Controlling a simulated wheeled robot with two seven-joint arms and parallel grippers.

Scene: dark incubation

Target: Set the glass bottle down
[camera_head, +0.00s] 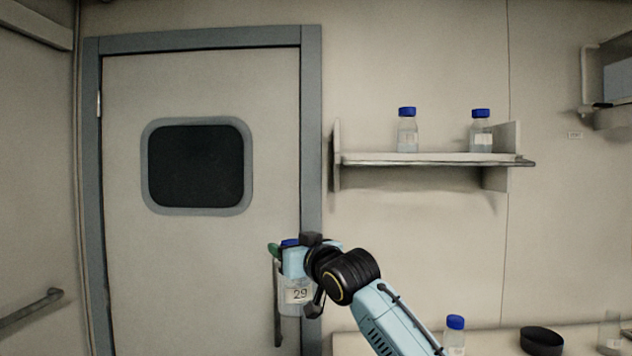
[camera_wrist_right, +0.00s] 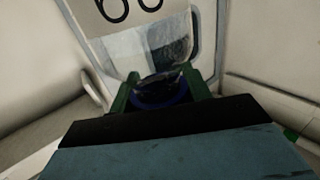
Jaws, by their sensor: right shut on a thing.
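The bottle hangs roughly upright in front of the door's right edge, clear of any surface. In the right wrist view, the green fingers (camera_wrist_right: 165,88) stand on either side of the bottle's blue collar (camera_wrist_right: 160,100). The arm and gripper hide part of the bottle's neck and right side. My left gripper is not in view.
Two blue-capped bottles (camera_head: 407,131) (camera_head: 481,132) stand on a wall shelf (camera_head: 430,159), with free room between them. On the bench (camera_head: 490,340) at lower right are another blue-capped bottle (camera_head: 455,335), a black dish (camera_head: 541,341) and a clear glass vessel (camera_head: 611,331). A door (camera_head: 200,260) with a dark window stands left.

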